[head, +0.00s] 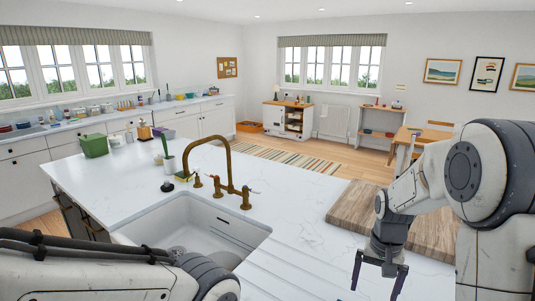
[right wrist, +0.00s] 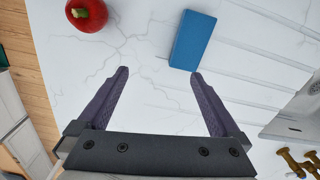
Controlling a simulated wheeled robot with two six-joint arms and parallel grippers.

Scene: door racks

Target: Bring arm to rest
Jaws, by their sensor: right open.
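My right gripper (head: 376,288) hangs over the white marble counter (head: 305,222), at the front edge of the wooden board in the head view. In the right wrist view the right gripper (right wrist: 160,76) has its two dark fingers spread wide with nothing between them. A blue block (right wrist: 193,40) lies on the counter just beyond the right-hand fingertip. A red round fruit (right wrist: 87,14) sits past the left-hand fingertip. Neither shows in the head view. My left arm crosses the lower left of the head view; its gripper is out of frame.
A white sink (head: 190,230) with a brass faucet (head: 220,165) is set in the counter. A thick wooden board (head: 350,207) lies right of it, partly behind my right arm. The counter between faucet and board is clear.

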